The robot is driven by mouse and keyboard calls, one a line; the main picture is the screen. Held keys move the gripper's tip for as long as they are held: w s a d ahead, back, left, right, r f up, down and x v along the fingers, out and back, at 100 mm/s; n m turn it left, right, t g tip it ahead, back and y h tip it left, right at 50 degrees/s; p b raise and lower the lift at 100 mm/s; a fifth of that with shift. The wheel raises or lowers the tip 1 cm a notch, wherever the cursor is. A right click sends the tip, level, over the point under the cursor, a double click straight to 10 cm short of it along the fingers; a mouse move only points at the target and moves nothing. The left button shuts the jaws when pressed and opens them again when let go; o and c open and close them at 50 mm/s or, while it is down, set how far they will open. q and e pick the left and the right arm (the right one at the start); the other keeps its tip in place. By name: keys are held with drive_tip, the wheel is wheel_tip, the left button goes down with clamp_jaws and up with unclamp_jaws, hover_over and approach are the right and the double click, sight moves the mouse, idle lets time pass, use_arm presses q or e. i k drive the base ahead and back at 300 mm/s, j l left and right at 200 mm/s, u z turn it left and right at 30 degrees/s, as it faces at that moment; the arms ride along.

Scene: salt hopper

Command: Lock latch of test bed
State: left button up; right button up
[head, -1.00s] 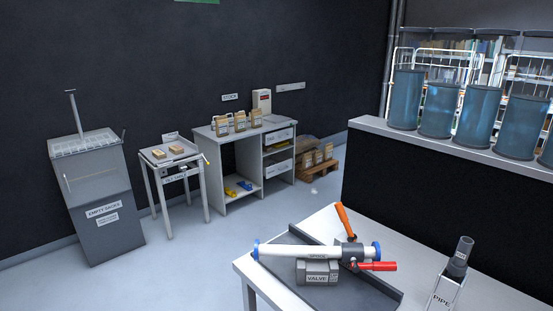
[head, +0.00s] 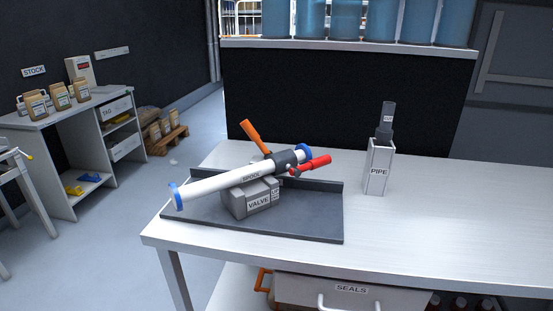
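No latch that I can name for certain shows. A grey tray (head: 314,226) with a raised back edge lies on the white workbench. On it a grey block labelled VALVE (head: 236,207) carries a white tube labelled SPOOL (head: 215,186) with blue ends. The tube lies slantwise, its right end farther back. An orange lever (head: 255,136) sticks up behind the tube and a red handle (head: 315,162) points right from its dark collar. Neither of my grippers is in view.
A holder labelled PIPE (head: 379,172) stands on the workbench (head: 450,218), whose right side is clear. A drawer labelled SEALS (head: 375,291) is below. Stock shelves (head: 60,118) stand at left, beside a partly cut-off small table (head: 8,155). Blue cylinders (head: 346,18) line a dark partition.

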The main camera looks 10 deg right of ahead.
sight(247, 126)
drive_tip(key=j+u, duration=0.15)
drive_tip(key=u, duration=0.2)
drive_tip(key=i+j+u, duration=0.1)
drive_tip(key=u, duration=0.25)
drive_tip(key=i+j+u, duration=0.1)
drive_tip(key=u, duration=0.25)
drive_tip(key=i+j+u, duration=0.15)
drive_tip(key=i+u, duration=0.6)
drive_tip(key=i+j+z, duration=0.1)
drive_tip(key=i+z, duration=0.25)
drive_tip(key=i+j+z, duration=0.3)
drive_tip(key=i, duration=0.15)
